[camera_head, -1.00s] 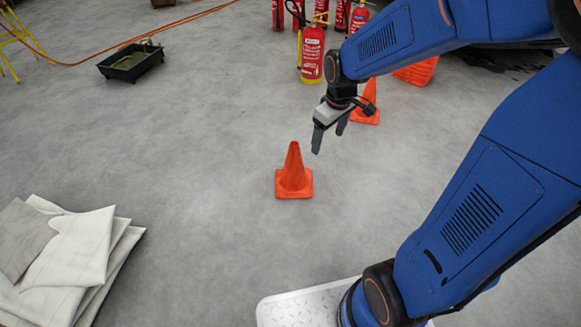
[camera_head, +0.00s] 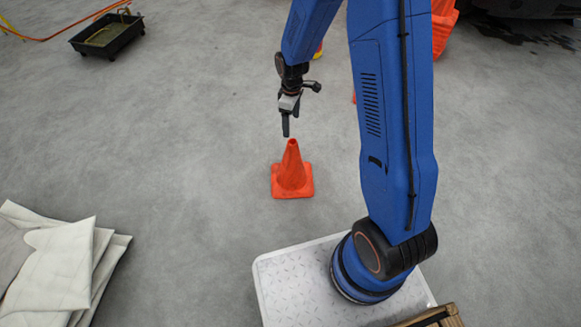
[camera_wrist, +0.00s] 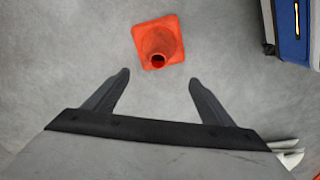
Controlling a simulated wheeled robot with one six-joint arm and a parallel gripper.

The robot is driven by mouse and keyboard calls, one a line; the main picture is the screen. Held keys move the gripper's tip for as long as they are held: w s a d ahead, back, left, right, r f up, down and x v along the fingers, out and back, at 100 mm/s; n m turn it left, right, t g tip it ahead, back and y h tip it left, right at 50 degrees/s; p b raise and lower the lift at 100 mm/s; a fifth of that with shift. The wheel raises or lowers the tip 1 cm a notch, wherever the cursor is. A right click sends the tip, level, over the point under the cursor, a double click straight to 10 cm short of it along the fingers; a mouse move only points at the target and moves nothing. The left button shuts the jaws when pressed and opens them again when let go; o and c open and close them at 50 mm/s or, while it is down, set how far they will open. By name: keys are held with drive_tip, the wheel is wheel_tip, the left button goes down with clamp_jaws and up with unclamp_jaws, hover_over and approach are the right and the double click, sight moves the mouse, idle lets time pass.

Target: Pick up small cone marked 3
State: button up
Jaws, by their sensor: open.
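A small orange cone (camera_head: 292,172) stands upright on the grey floor in the middle of the head view. No number can be read on it. My gripper (camera_head: 286,134) points down just above and behind the cone's tip, apart from it. In the wrist view the cone (camera_wrist: 158,42) shows from above, with its square base and dark top hole, beyond the fingertips. My gripper there (camera_wrist: 159,78) has its two fingers spread wide with only bare floor between them.
Folded pale cloths (camera_head: 62,262) lie at the lower left. A black tray (camera_head: 105,36) stands at the back left. Another orange object (camera_head: 443,28) shows partly behind my arm. A wooden edge (camera_head: 438,318) is at the bottom. The floor around the cone is clear.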

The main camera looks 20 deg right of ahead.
sight(292, 148)
wheel_tip(292, 148, down, 12)
drive_tip(key=shift+w+f, duration=0.1)
drive_tip(key=shift+f, duration=0.1)
drive_tip(key=shift+d+f, duration=0.15)
drive_tip(key=shift+f, duration=1.15)
drive_tip(key=shift+d+f, duration=0.1)
drive_tip(key=shift+f, duration=1.2)
drive_tip(key=c, duration=1.6)
drive_tip(key=shift+c, duration=0.2)
drive_tip(key=shift+r, duration=0.15)
